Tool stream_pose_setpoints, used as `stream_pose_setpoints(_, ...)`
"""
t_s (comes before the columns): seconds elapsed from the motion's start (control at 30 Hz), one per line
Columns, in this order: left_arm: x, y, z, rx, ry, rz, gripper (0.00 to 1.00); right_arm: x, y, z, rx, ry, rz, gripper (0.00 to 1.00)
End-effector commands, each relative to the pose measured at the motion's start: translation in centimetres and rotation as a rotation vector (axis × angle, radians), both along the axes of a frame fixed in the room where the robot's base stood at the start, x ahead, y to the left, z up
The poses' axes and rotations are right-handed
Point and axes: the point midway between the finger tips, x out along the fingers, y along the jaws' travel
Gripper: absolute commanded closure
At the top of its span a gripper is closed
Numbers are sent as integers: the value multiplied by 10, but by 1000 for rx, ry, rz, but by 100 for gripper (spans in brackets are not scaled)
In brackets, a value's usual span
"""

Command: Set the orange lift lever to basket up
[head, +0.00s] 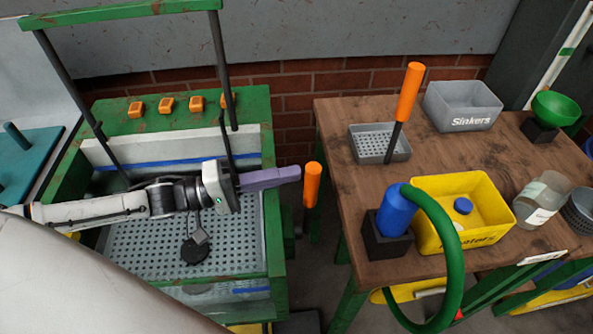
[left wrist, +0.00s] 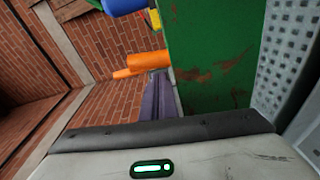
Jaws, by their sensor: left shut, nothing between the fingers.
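The orange lift lever (head: 313,183) stands on a dark shaft beside the right side of the green tank, its handle roughly upright. My left gripper (head: 298,173) is shut and empty, with its purple fingers pointing right over the tank's right edge. The fingertips are close beside the handle; I cannot tell whether they touch it. In the left wrist view the orange handle (left wrist: 148,60) shows just beyond the purple fingers (left wrist: 160,95). The perforated basket (head: 150,245) sits inside the tank, under my left arm. My right gripper is not in view.
The green tank (head: 262,115) has orange buttons and a dark upright frame. Right of it, the wooden table (head: 335,115) holds a perforated tray with another orange-handled tool (head: 408,92), a grey Sinkers bin (head: 462,105), a yellow bin (head: 485,185) and a blue bottle with a green hose.

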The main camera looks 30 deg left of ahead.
Motion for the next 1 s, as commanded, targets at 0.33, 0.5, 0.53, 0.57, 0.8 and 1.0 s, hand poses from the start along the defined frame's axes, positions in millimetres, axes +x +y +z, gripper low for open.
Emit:
stream_pose_setpoints(0.33, -41, 47, -2, 2, 4, -2, 100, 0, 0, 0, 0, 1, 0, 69)
stream_pose_setpoints(0.5, -47, 55, -2, 0, 2, -2, 100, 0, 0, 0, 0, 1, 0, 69)
stream_pose_setpoints(0.53, -48, 56, -2, 0, 2, -2, 100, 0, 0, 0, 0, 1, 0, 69)
stream_pose_setpoints(0.57, -48, 56, -2, -1, 1, -1, 100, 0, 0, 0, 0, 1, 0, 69)
stream_pose_setpoints(0.8, -48, 56, -1, 0, 0, -1, 100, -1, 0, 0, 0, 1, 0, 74)
stream_pose_setpoints(1.0, -43, 60, 11, 4, -95, 9, 100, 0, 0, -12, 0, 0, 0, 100)
